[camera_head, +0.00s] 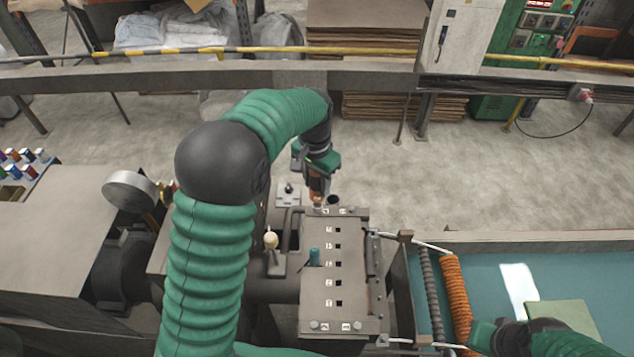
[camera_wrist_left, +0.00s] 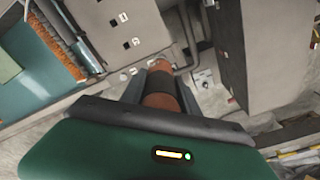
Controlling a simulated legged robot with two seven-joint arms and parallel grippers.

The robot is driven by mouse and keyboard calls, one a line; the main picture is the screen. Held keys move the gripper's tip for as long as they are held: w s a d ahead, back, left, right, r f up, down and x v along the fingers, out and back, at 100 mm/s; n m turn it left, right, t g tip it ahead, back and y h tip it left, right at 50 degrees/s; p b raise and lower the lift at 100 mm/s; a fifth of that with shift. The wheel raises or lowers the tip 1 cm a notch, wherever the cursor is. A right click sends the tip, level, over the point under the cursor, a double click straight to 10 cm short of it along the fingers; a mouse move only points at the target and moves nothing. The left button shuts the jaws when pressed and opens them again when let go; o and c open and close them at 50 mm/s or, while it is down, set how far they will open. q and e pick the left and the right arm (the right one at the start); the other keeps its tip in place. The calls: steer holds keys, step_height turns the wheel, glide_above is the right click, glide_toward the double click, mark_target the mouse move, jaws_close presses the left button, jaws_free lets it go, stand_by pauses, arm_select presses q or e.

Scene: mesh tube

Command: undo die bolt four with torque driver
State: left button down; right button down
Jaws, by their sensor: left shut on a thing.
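My left gripper (camera_head: 318,172) is shut on the torque driver (camera_head: 316,188), an orange and black cylinder, at the far left corner of the grey die (camera_head: 320,290). In the left wrist view the driver (camera_wrist_left: 160,98) sits between the fingers and points at the die's corner (camera_wrist_left: 125,30). The die's top has a row of square holes with white marks, and bolts at its corners. The far left bolt (camera_head: 318,209) is just below the driver; whether they touch is unclear. My right gripper (camera_head: 487,336) is partly in view at lower right, its jaws unclear.
A gauge (camera_head: 130,191) is further left.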

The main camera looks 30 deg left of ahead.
arm_select(q)
steer(key=shift+s+d+f, duration=0.1)
steer(key=shift+s+f, duration=0.1)
steer(key=shift+f, duration=0.1)
steer(key=shift+r+p, duration=0.5)
steer(key=shift+p, duration=0.15)
steer(key=shift+w+r+p, duration=0.35)
steer(key=shift+r+p, duration=0.15)
steer(key=shift+r, duration=0.05)
steer(key=shift+r+p, duration=0.3)
steer(key=shift+r, duration=0.05)
step_height(320, 180, up, 4)
steer(key=p, duration=0.2)
steer(key=shift+f+p, duration=0.25)
steer(key=shift+p, duration=0.05)
steer(key=shift+a, duration=0.2)
